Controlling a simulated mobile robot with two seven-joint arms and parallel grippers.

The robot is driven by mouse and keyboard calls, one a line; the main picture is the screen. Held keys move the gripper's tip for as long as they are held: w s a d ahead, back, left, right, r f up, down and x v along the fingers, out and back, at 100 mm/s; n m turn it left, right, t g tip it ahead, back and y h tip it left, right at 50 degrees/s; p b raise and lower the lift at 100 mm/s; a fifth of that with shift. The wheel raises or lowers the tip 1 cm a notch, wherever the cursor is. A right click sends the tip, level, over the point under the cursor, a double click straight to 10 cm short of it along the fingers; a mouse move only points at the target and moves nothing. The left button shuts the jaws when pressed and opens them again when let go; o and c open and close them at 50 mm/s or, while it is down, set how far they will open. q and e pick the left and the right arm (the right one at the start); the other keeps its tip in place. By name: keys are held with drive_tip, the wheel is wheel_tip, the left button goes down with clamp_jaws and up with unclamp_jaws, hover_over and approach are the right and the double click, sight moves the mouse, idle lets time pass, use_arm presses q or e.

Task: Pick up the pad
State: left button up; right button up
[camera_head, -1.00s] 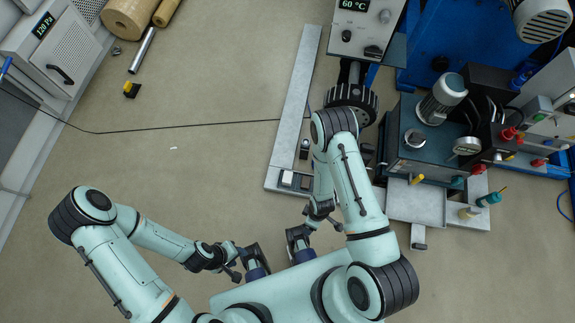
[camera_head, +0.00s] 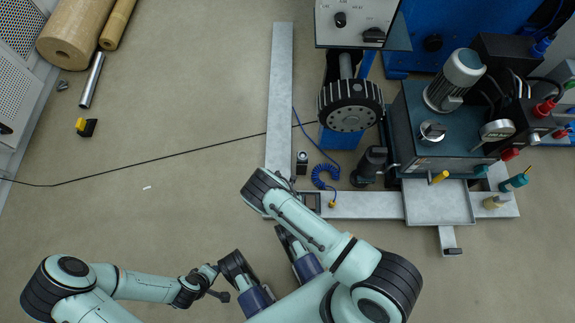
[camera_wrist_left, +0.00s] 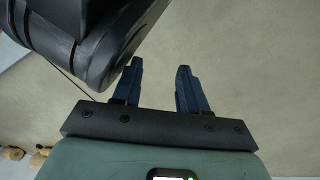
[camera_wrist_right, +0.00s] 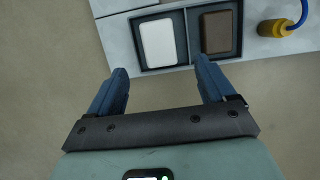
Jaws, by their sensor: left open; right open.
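In the right wrist view, a shallow dark tray (camera_wrist_right: 181,68) is set in a pale grey metal surface. It has two compartments. A white rounded pad-like block (camera_wrist_right: 159,43) lies in the left one and a brown block (camera_wrist_right: 218,32) in the right one. I cannot tell which is the pad. My right gripper (camera_wrist_right: 160,66) is open and empty, its fingers spread at the tray's near edge in that picture. My left gripper (camera_wrist_left: 160,66) is open and empty over bare floor. In the head view, my right arm hides most of the tray's place; the fingertips are not clear there.
The grey frame (camera_head: 365,205) runs along the machine's front. A yellow plug (camera_wrist_right: 275,28) with a blue cord lies right of the tray. A black gear wheel (camera_head: 350,105) and a machine block (camera_head: 440,125) stand behind. A black cable (camera_head: 150,160) crosses the open floor at left.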

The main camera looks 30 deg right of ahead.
drive_tip(key=b+x, duration=0.1)
drive_tip(key=x, duration=0.2)
drive_tip(key=shift+f, duration=0.1)
drive_tip(key=b+x, duration=0.2)
drive_tip(key=x, duration=0.2)
drive_tip(key=shift+w+d, duration=0.1)
drive_tip(key=shift+w, duration=0.1)
drive_tip(key=shift+w+f+b, duration=0.1)
drive_tip(key=shift+f+b, duration=0.2)
drive_tip(key=shift+b, duration=0.05)
use_arm(q)
drive_tip(key=s+a+f+g, duration=0.1)
drive_tip(key=s+f+g, duration=0.2)
drive_tip(key=s, duration=0.4)
drive_tip(key=shift+s+f+n, duration=0.3)
drive_tip(key=shift+s+f, duration=0.1)
drive_tip(key=shift+f, duration=0.45)
use_arm(e)
drive_tip(key=c, duration=1.1)
drive_tip(key=shift+r, duration=0.1)
